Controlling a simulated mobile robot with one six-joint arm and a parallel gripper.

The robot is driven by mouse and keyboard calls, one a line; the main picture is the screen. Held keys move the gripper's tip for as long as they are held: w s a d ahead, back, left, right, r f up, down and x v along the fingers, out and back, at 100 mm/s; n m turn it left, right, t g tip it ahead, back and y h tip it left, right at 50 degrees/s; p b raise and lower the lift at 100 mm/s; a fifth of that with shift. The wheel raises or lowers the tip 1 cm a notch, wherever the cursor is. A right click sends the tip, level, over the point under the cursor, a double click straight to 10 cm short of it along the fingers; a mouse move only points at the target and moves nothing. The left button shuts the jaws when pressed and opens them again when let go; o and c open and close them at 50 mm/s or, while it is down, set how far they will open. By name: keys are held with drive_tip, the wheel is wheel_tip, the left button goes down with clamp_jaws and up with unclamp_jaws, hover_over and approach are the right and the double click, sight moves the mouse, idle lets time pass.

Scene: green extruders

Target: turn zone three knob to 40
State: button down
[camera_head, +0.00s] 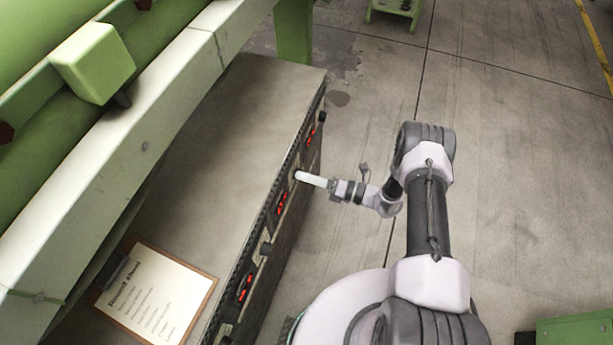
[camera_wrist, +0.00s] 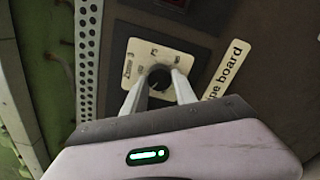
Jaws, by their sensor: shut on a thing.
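The control cabinet (camera_head: 232,120) stands under the green machine, its front panel facing right towards my arm. Along that panel are red displays, one of them beside my gripper (camera_head: 299,176). In the wrist view, a round black knob (camera_wrist: 160,78) sits on a pale dial plate (camera_wrist: 135,52) with small markings too blurred to read. My gripper (camera_wrist: 160,90) is shut on this knob, one pale finger on each side. The knob's pointer and exact setting cannot be read. Which zone the knob belongs to cannot be read either.
A label ending in "pe board" (camera_wrist: 226,70) lies right of the dial plate. A perforated metal strip (camera_wrist: 87,60) runs left of it. A clipboard with a printed sheet (camera_head: 155,297) lies on the cabinet top. The floor right of my arm is largely clear.

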drive_tip(key=c, duration=1)
unclamp_jaws()
drive_tip(key=p+v, duration=0.3)
drive_tip(key=v, duration=1.4)
drive_tip(key=shift+d, duration=0.2)
drive_tip(key=shift+s+r, duration=0.1)
